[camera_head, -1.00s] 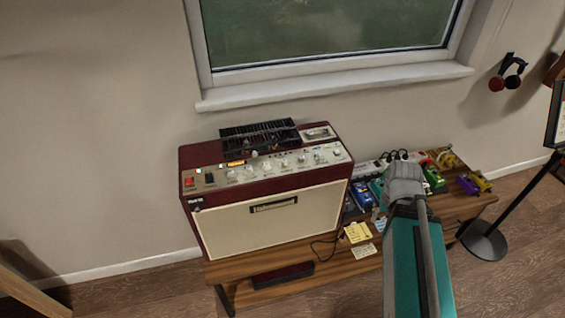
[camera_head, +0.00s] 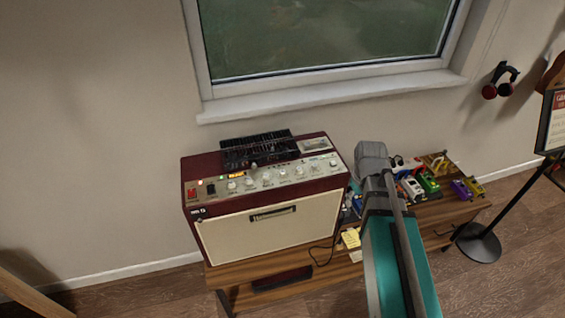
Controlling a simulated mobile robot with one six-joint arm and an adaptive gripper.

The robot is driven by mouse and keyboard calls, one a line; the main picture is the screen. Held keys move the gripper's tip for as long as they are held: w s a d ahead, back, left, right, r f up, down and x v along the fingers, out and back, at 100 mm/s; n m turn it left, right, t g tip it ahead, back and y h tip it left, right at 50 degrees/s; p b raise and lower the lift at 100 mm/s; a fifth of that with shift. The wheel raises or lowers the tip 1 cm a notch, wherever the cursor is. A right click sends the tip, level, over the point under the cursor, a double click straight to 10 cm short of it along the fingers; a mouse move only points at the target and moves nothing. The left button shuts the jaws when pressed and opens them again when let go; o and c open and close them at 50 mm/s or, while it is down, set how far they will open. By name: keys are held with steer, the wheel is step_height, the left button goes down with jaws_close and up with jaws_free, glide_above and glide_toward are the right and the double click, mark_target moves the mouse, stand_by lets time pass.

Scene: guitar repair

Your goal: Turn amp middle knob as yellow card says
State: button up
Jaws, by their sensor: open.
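The dark red amp (camera_head: 190,232) with a cream front stands on a low wooden bench. A row of several pale knobs (camera_head: 283,173) runs along its top panel, and the middle knob is among them. The knobs' pointer directions and labels are too small to read. A yellow card (camera_head: 350,238) lies on the bench right of the amp, and its writing is too small to read. My arm reaches up from the bottom edge, right of the amp and apart from it in the picture. Its grey end covers part of the bench, and no gripper fingers show.
Another pale card (camera_head: 356,256) lies beside the yellow one, partly behind my arm. Several coloured pedals (camera_head: 428,182) crowd the bench's right side. A black cable (camera_head: 322,252) trails by the amp. A black stand (camera_head: 478,243) is at right; a window sill (camera_head: 330,97) is behind.

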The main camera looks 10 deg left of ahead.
steer(key=w+a+r+n+p, duration=0.3)
steer(key=a+r+n+p, duration=0.1)
steer(key=a, duration=0.3)
steer(key=w+a+r+n+p, duration=0.3)
steer(key=a+r+n, duration=0.15)
steer(key=a, duration=0.25)
step_height(320, 180, up, 5)
steer(key=n+p, duration=0.5)
steer(key=n, duration=0.2)
glide_above(283, 172)
steer(key=shift+w+a+m, duration=0.1)
steer(key=shift+a+m, duration=0.05)
steer(key=shift+m, duration=0.1)
steer(key=shift+f, duration=0.15)
step_height(283, 172, down, 13)
steer(key=b, duration=1.3)
steer(key=shift+f+b, duration=0.2)
steer(key=shift+b, duration=0.1)
jaws_close()
